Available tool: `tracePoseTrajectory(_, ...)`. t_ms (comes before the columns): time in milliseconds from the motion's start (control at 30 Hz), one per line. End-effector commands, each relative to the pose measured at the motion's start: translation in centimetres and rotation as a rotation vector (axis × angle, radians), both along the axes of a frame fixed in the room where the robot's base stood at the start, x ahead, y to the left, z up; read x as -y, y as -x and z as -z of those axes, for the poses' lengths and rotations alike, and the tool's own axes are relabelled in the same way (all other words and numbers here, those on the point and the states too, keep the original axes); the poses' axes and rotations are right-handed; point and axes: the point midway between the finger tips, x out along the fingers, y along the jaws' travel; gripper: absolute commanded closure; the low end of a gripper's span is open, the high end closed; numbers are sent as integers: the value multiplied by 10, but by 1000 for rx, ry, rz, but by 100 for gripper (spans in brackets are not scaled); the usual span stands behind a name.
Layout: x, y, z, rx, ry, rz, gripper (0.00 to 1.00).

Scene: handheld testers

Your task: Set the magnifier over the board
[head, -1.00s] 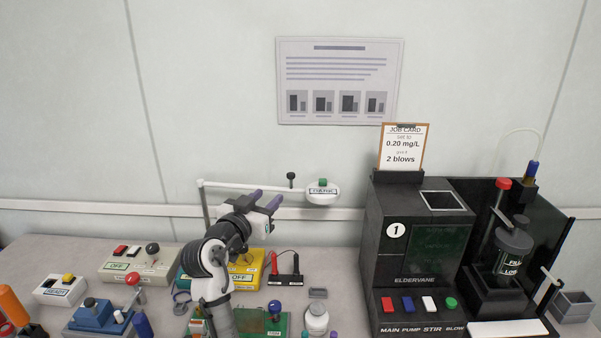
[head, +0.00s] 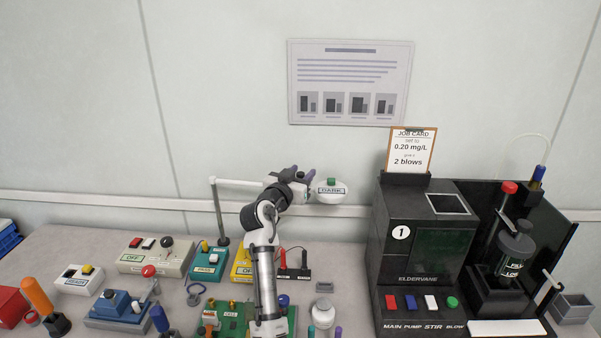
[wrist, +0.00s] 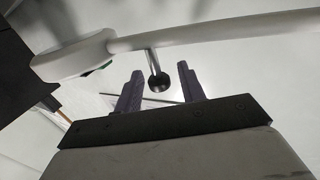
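The magnifier has a white swing arm (head: 237,183) on a grey post (head: 219,212) and a round white head (head: 331,197) labelled DARK with a green button. The green board (head: 230,318) lies on the bench below, partly hidden by my arm. My gripper (head: 303,174) is up at the swing arm, just left of the head. In the wrist view my gripper (wrist: 160,68) is open, and the dark-tipped knob (wrist: 158,82) of the swing arm (wrist: 205,37) appears between its fingers. I cannot tell whether they touch it.
A black analyser (head: 422,215) with coloured buttons stands to the right, with a job card (head: 412,152) on top. A white bottle (head: 323,314) stands right of the board. Several switch boxes, including a cream one (head: 157,256), crowd the left.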

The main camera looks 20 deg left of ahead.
Motion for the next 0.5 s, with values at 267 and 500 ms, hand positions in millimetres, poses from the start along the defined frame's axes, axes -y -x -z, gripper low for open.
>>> tracePoseTrajectory(267,0,0,0,0,0,0,72)
tracePoseTrajectory(500,0,0,0,0,0,0,100)
